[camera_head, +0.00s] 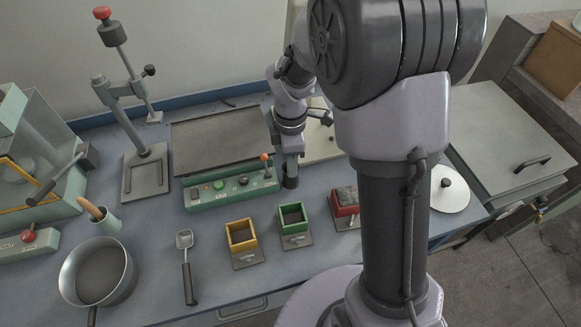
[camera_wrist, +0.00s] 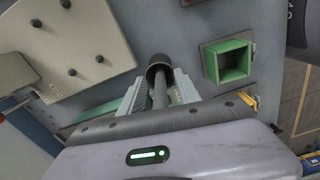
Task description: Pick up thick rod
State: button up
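A rod with a grey shaft and a wider dark cylindrical end (camera_wrist: 160,64) stands out ahead of my gripper (camera_wrist: 162,84) in the wrist view. Its shaft runs back between my two fingers, with a gap visible on each side, so the fingers look open around it. In the head view, the dark end of the rod (camera_head: 291,181) shows directly below my gripper (camera_head: 291,162), right of the green control panel. My wrist hides its upper part there. I cannot tell whether it touches the bench.
A yellow box (camera_head: 241,235), a green box (camera_head: 294,221) and a red box (camera_head: 344,204) stand in front of my gripper. A heating plate (camera_head: 222,138) lies behind left. A pot (camera_head: 97,272) and a scoop (camera_head: 187,268) are at left. Bench is clear between scoop and panel.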

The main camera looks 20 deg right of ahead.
jog(key=shift+r, duration=0.15)
grip_shut()
notch_tip(320, 180, up, 10)
jog(key=p, duration=0.5)
